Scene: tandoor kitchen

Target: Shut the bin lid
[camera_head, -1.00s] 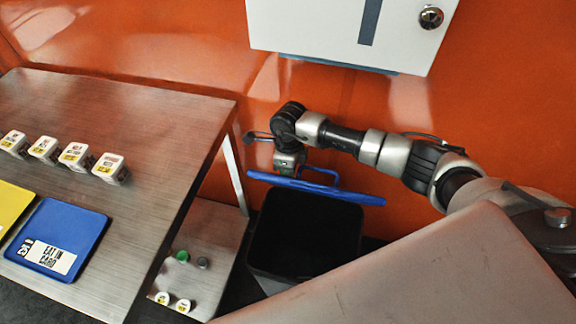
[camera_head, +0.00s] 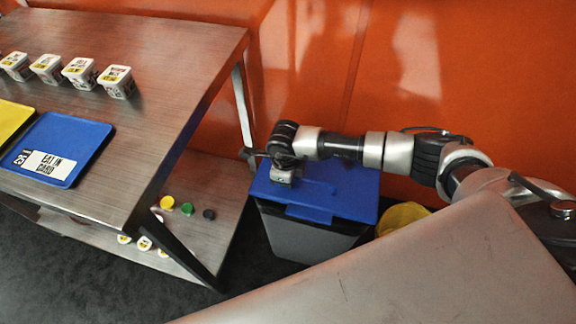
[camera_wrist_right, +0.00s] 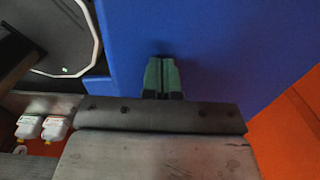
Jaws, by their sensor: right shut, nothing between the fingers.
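The bin (camera_head: 305,241) is dark grey and stands on the floor between the steel table and my right arm. Its blue lid (camera_head: 345,190) lies flat over the bin's top, with no dark opening showing. The lid also fills much of the right wrist view (camera_wrist_right: 225,50). My right gripper (camera_head: 282,178) is over the left part of the lid, pointing down. In the right wrist view its green fingertips (camera_wrist_right: 162,75) are together with nothing between them, against or just above the blue surface; I cannot tell whether they touch. My left gripper is not in view.
The steel table (camera_head: 165,60) at left holds a blue tray (camera_head: 85,135), a yellow tray (camera_head: 12,120) and several white tubs (camera_head: 117,82). Its lower shelf (camera_head: 205,225) carries small coloured items. A yellow bucket (camera_head: 402,215) stands right of the bin. The orange wall is close behind.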

